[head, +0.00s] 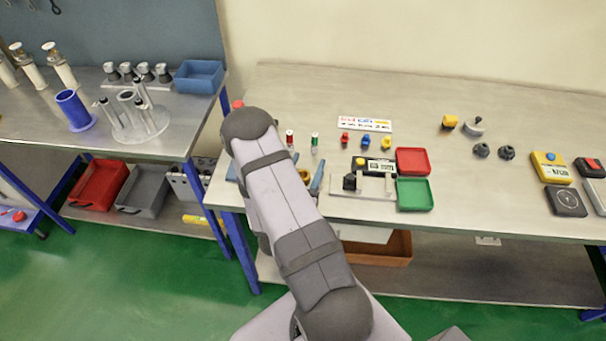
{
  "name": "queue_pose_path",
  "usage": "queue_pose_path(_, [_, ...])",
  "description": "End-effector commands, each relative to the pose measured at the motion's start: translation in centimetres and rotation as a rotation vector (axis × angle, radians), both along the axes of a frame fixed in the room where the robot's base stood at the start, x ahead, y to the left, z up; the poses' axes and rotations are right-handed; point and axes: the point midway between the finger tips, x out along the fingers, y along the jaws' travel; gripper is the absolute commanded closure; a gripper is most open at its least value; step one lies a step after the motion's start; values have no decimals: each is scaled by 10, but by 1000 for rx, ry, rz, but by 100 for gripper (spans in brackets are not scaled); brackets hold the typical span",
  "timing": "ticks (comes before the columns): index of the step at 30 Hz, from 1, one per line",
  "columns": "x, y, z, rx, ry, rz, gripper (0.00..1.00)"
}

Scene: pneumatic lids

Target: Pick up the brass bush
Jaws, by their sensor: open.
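A small brass-yellow ring-like piece (304,176), which looks like the brass bush, lies on the bench just right of my arm. My arm hides part of it, so I cannot be sure what it is. My gripper (275,178) is mostly hidden behind my arm. The brass-yellow piece shows close to the right-hand blue part. I cannot tell whether they touch.
Right of the gripper stand a grey fixture (362,186), a red tray (413,161) and a green tray (414,194). Red and green small cylinders (314,141) and coloured caps (366,140) stand behind.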

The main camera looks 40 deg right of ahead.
Motion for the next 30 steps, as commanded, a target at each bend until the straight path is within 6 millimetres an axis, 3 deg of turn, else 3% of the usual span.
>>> queue_pose_path(8, [1, -2, -1, 0, 1, 0, 48])
queue_pose_path(14, [1, -2, -1, 0, 1, 0, 96])
queue_pose_path(15, [1, -2, -1, 0, 1, 1, 98])
queue_pose_path(30, [2, -2, 6, 0, -1, 0, 98])
